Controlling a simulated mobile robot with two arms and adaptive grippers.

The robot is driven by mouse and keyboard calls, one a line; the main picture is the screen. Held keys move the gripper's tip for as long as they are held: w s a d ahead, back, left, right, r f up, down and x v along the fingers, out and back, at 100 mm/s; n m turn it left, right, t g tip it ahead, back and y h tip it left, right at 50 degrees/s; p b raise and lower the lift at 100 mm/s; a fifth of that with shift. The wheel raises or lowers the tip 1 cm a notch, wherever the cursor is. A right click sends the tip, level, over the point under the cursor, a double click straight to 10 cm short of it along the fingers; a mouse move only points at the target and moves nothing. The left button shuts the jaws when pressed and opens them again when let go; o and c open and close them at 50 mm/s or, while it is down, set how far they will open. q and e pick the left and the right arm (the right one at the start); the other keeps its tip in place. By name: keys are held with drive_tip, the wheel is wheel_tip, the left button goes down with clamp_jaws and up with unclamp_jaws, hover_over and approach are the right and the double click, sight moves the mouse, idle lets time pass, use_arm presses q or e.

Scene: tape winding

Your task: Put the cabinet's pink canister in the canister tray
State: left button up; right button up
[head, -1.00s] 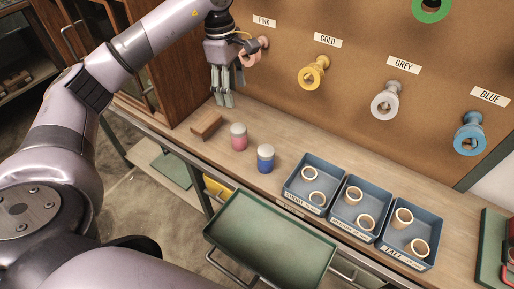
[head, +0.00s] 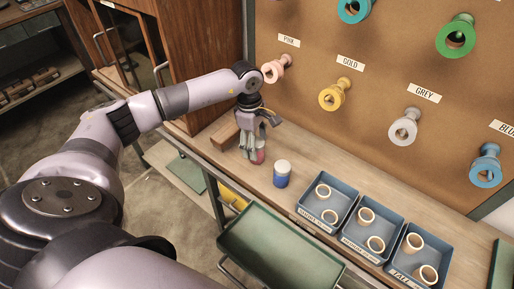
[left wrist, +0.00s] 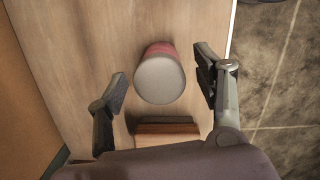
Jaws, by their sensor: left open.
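The pink canister (head: 259,156) stands on the wooden bench, partly hidden behind my left gripper (head: 253,154) in the head view. In the left wrist view the pink canister (left wrist: 161,75) shows its pale round lid and a strip of pink side. It lies between the two spread fingers, with a gap on each side. My left gripper is open and points down over it. A green tray (head: 280,250) sits empty at the bench's front; I cannot tell whether it is the canister tray. My right gripper is not in view.
A blue canister (head: 282,174) stands right of the pink one. A brown block (head: 224,136) lies to its left, beside the wooden cabinet (head: 205,60). Three blue trays with rings stand further right. Pegs with coloured spools stick out of the board behind.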

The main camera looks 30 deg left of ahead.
use_arm(q)
drive_tip(key=shift+d+f, duration=0.15)
drive_tip(key=shift+f, duration=1.25)
drive_tip(key=shift+r, duration=0.1)
drive_tip(key=c, duration=1.4)
drive_tip(key=shift+r, duration=0.1)
